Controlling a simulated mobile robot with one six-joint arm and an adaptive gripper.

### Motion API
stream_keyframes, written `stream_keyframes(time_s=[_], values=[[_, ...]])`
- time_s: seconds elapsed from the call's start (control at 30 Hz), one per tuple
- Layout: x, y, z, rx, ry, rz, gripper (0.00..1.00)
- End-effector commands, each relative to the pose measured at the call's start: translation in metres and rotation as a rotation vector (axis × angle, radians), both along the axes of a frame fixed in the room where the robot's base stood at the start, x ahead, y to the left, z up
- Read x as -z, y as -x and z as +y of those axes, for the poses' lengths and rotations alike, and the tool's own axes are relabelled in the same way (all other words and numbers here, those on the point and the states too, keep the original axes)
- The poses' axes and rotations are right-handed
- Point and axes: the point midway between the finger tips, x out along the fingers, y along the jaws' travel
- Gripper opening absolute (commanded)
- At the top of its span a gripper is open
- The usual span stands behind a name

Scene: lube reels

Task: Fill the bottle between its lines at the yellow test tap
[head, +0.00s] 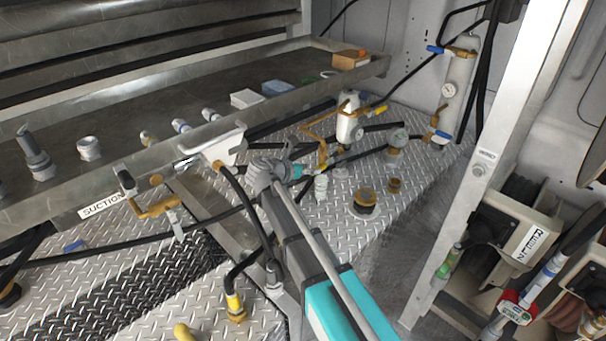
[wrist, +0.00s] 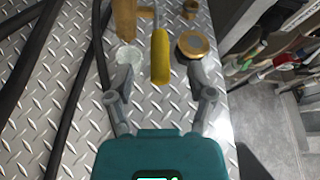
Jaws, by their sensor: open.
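A small clear bottle (head: 320,187) stands on the diamond-plate deck below a brass tap pipe (head: 322,152). In the wrist view the bottle (wrist: 127,56) is beside my left finger, close to its tip, just under the brass spout (wrist: 125,20). Its lines and fill level are too small to read. A yellow tap handle (wrist: 160,55) hangs between my fingers in the picture; whether they touch it I cannot tell.
Brass caps (head: 365,203) sit on the deck right of the bottle. Black hoses (head: 385,148) cross behind. A post (head: 480,165) and hose reels stand at right.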

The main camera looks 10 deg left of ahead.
Motion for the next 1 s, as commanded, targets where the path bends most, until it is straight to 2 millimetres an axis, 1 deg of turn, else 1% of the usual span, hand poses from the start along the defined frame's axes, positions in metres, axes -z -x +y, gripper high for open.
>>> stream_keyframes(time_s=[0.03,0.1,0.3,0.7,0.73,0.77,0.8,0.87,1.0], values=[[0.005,-0.005,-0.004,0.001,0.0,0.0,0.69],[0.008,-0.01,-0.009,0.002,0.0,0.001,0.69],[0.012,-0.02,-0.018,0.0,0.001,0.001,0.69],[0.012,-0.022,-0.021,0.0,0.001,0.001,0.69],[0.012,-0.022,-0.021,0.0,0.001,0.001,0.68],[0.012,-0.022,-0.021,0.0,0.001,0.001,0.62],[0.012,-0.022,-0.021,0.0,0.001,0.001,0.55],[0.012,-0.022,-0.021,0.0,0.001,0.001,0.43],[0.012,-0.022,-0.021,0.0,0.001,0.001,0.17]])
